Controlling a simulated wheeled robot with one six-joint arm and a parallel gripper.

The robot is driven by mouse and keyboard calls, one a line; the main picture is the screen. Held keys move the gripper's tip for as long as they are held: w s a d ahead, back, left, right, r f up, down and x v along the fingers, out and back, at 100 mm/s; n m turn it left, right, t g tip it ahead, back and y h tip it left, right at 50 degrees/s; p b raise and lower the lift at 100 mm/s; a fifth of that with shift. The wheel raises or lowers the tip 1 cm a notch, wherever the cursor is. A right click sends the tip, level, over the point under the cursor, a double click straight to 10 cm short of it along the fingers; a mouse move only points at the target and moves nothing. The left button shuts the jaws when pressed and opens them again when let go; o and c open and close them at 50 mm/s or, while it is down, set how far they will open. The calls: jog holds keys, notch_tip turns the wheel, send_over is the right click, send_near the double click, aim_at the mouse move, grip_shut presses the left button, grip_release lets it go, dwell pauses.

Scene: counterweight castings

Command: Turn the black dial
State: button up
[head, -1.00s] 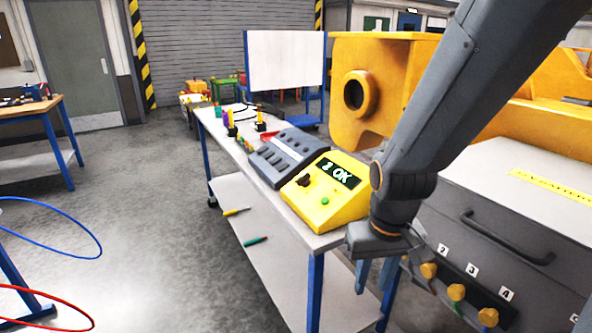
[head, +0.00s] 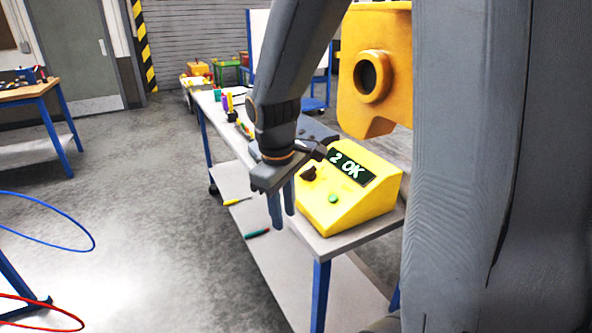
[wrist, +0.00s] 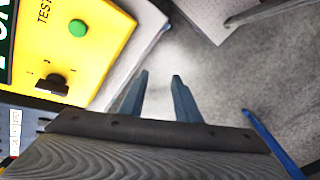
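The black dial (head: 308,173) is on the sloped front of a yellow box (head: 340,211), left of a green button (head: 333,198). The box's display (head: 350,168) reads "2 OK". The dial also shows at the left of the wrist view (wrist: 53,84), below the green button (wrist: 78,28). My gripper (head: 281,212) points down just left of the box, in front of the table's edge, apart from the dial. Its two blue fingers are spread with nothing between them, as the wrist view also shows (wrist: 158,82).
The box stands on a long table (head: 331,241) with a lower shelf, where a yellow-handled tool (head: 237,201) and a green-handled tool (head: 257,233) lie. A large yellow casting (head: 376,70) is behind. Open floor lies to the left.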

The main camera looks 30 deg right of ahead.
jog(key=w+d+r+n+h+b, duration=0.1)
jog(key=w+d+r+n+b, duration=0.2)
jog(key=w+n, duration=0.4)
jog(key=n+h, duration=0.3)
jog(key=n, duration=0.2)
send_near(307, 169)
jog(key=d+f, duration=0.1)
jog(key=shift+g+y, duration=0.3)
jog(key=shift+g, duration=0.1)
jog(key=x, duration=0.7)
jog(key=shift+w+d+f, duration=0.1)
jog(key=shift+w+f, duration=0.15)
jog(key=c, duration=0.7)
